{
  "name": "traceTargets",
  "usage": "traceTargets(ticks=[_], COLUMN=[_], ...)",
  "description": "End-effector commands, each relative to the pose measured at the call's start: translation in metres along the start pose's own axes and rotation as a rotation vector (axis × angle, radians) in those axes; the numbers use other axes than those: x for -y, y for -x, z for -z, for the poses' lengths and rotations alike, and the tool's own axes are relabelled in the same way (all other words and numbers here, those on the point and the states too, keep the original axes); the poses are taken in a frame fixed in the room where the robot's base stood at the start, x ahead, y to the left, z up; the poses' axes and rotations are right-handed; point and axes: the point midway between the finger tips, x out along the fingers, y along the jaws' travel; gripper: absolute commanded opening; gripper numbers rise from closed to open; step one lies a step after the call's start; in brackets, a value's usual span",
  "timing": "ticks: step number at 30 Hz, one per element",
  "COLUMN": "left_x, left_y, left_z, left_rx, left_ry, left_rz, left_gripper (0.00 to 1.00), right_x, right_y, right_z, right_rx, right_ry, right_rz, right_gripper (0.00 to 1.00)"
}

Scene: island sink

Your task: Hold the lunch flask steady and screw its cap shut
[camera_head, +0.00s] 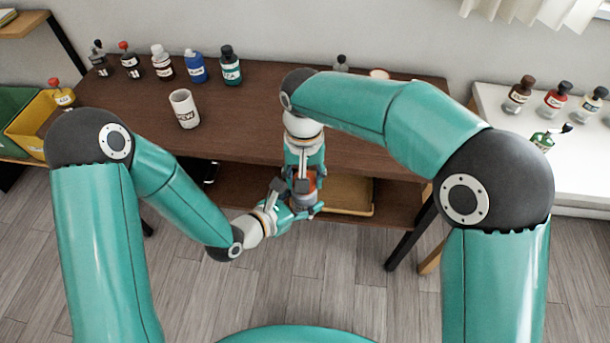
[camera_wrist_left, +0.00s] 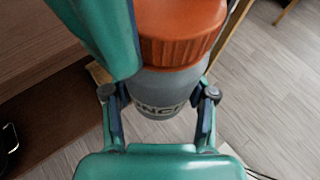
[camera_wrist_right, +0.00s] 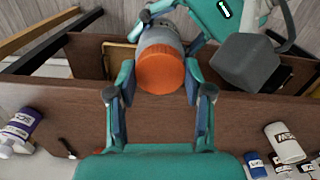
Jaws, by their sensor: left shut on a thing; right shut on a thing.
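The lunch flask has a grey body (camera_wrist_left: 158,92) with dark lettering partly in view, and a ribbed orange cap (camera_wrist_left: 180,35) sits on its top. The body also shows in the right wrist view (camera_wrist_right: 160,38), as does the cap (camera_wrist_right: 162,72). In the head view the flask is mostly hidden between my grippers in front of the table. My left gripper (camera_head: 298,206) is shut on the flask body from the side. My right gripper (camera_head: 303,176) reaches down from above, shut on the cap with a finger on either side. Whether cap and body are fully seated cannot be told.
The brown table (camera_head: 250,120) stands just behind the flask, with a lower shelf holding a tan tray (camera_head: 350,197). A white mug (camera_head: 184,108) and several bottles stand on the table. A yellow bin (camera_head: 30,130) is at left, a white table (camera_head: 510,140) at right.

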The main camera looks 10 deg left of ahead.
Motion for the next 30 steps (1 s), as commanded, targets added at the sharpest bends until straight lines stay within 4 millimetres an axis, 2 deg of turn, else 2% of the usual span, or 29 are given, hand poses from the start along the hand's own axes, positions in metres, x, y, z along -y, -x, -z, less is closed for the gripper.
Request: traceTargets(ticks=[4, 5, 10, 22, 26, 30], left_x=[0.002, 0.002, 0.002, 0.001, 0.0, 0.0], left_y=[0.0, 0.0, 0.0, 0.0, 0.0, 0.0], left_z=[0.0, 0.0, 0.0, 0.0, 0.0, 0.0], left_rx=[0.0, -0.001, 0.0, 0.001, 0.001, 0.001], left_ry=[-0.004, -0.004, -0.003, -0.002, -0.001, -0.001], left_rz=[0.006, 0.006, 0.004, 0.002, 0.001, 0.001], left_gripper=[0.0, 0.0, 0.0, 0.0, 0.0, 0.0], right_x=[0.0, 0.0, 0.0, 0.0, 0.0, 0.001], right_y=[0.001, 0.001, 0.0, 0.004, 0.018, 0.043], right_z=[0.002, 0.002, 0.002, 0.001, 0.002, 0.002], right_rx=[-0.007, -0.007, -0.005, -0.004, -0.005, -0.007], right_ry=[-0.005, -0.005, -0.004, -0.003, -0.003, -0.003], right_rz=[0.002, 0.002, 0.002, 0.001, 0.002, 0.004], right_gripper=[0.09, 0.53, 0.8, 0.8, 0.8, 0.8])
